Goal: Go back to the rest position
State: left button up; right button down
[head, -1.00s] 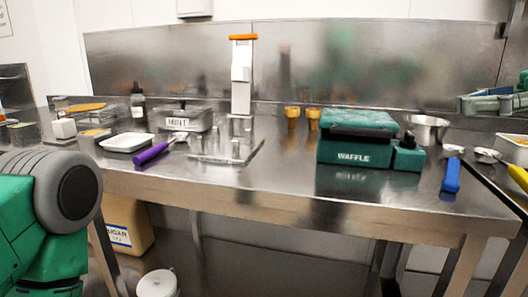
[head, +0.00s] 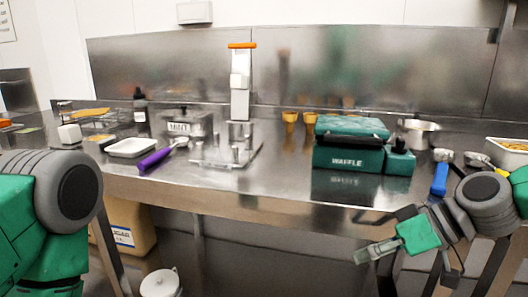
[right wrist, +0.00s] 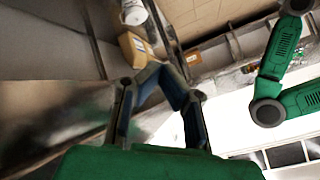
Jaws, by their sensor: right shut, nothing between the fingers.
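My right gripper (head: 362,255) is in the lower right of the head view, in front of the steel table's front edge and below its top. It is shut and empty. In the right wrist view its two dark fingers (right wrist: 158,72) come together with nothing between them. My left arm shows only as a green and grey shoulder part at the left edge of the head view. My left gripper is not seen.
The steel table (head: 290,205) carries a green waffle maker (head: 345,155), a white dispenser (head: 241,85), a purple-handled scoop (head: 155,159), a white tray (head: 132,147) and a metal bowl (head: 418,131). A white tub (head: 160,283) and a cardboard box (head: 130,225) are below.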

jog(key=s+f+m+g+h+p, duration=0.1)
jog(key=s+f+m+h, duration=0.35)
jog(key=f, duration=0.85)
jog(key=s+d+f+h+p, duration=0.1)
jog(key=s+d+f, duration=0.2)
jog(key=s, duration=0.4)
jog(key=s+d+f+m+g+h+p, duration=0.1)
jog(key=s+d+f+h, duration=0.1)
jog(key=s+f, duration=0.4)
jog(key=s+d+f+m+h+p, duration=0.1)
jog(key=s+d+f, duration=0.3)
jog(key=s, duration=0.4)
jog(key=shift+d+f+h, duration=0.3)
jog(key=shift+d+h, duration=0.25)
jog(key=shift+h, duration=0.1)
jog(key=shift+s, duration=0.1)
